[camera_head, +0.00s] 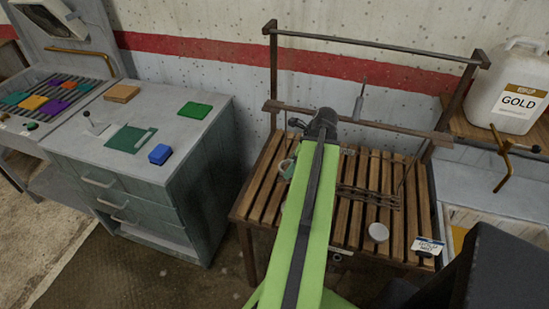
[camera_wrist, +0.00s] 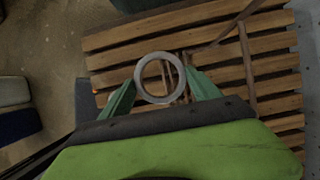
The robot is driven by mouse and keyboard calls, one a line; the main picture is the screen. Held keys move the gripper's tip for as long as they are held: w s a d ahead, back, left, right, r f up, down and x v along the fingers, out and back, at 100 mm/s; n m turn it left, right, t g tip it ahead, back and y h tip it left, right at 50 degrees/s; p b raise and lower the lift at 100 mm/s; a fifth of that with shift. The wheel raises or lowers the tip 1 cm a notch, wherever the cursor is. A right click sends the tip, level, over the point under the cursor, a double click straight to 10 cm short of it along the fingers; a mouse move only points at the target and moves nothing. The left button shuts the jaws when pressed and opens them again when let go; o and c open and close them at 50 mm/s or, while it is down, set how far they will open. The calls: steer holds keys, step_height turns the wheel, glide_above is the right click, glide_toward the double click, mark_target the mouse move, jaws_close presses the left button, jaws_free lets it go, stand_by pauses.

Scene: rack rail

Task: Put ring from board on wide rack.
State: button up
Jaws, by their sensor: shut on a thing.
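A grey ring (camera_wrist: 139,78) shows in the wrist view between the two green fingers of my gripper (camera_wrist: 161,84). My gripper is shut on the ring and holds it over wooden slats. The slatted wooden rack (camera_head: 270,190) stands at centre right in the head view, with an upright frame and two crossbars. My green arm reaches over it, and the ring cannot be made out clearly there. The gap between ring and slats is hard to judge. I cannot tell which item is the board.
A grey cabinet (camera_head: 150,140) with green pieces and a blue block (camera_head: 160,154) stands left. A white GOLD jug (camera_head: 508,86) stands on the right bench.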

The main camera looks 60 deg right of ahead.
steer(key=d+f+b, duration=0.1)
steer(key=w+d+f+b, duration=0.1)
steer(key=f+b, duration=0.1)
steer(key=f, duration=0.1)
steer(key=shift+w+d+b, duration=0.3)
steer(key=shift+d+b, duration=0.1)
steer(key=shift+f+b, duration=0.2)
steer(key=shift+b, duration=0.1)
steer(key=shift+s, duration=0.1)
stand_by(0.4)
steer(key=shift+f+b, duration=1.5)
steer(key=o, duration=1.5)
